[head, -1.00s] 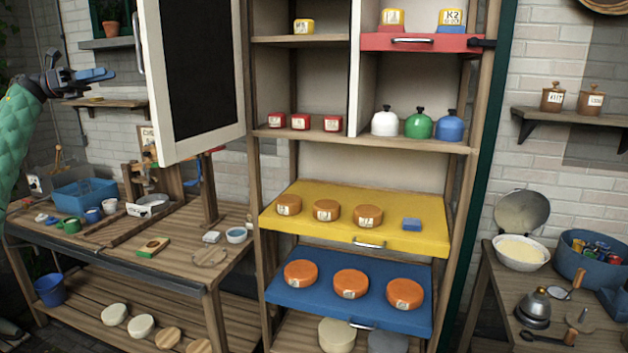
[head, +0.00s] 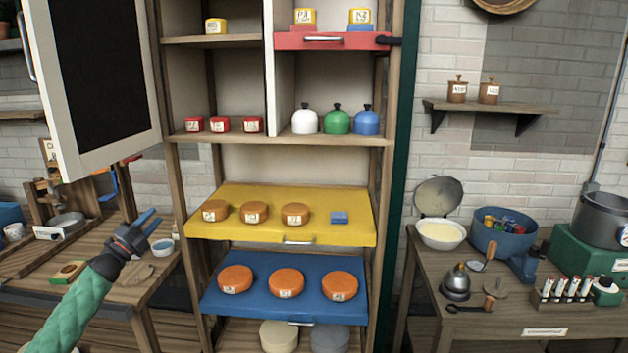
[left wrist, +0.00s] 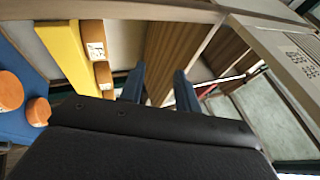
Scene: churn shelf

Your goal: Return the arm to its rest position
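My left arm comes in from the lower left in the head view. My left gripper (head: 150,217) has blue fingers and hangs in front of the left workbench, left of the shelf. In the left wrist view the two fingers of the left gripper (left wrist: 159,76) stand apart with nothing between them. My right gripper is not in view.
A wooden shelf (head: 181,222) holds a yellow board (head: 265,232) and a blue board (head: 250,304) with orange cheeses. An open chalkboard door (head: 150,139) hangs above my left arm. A side table (head: 480,325) with a bowl and pots stands at right.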

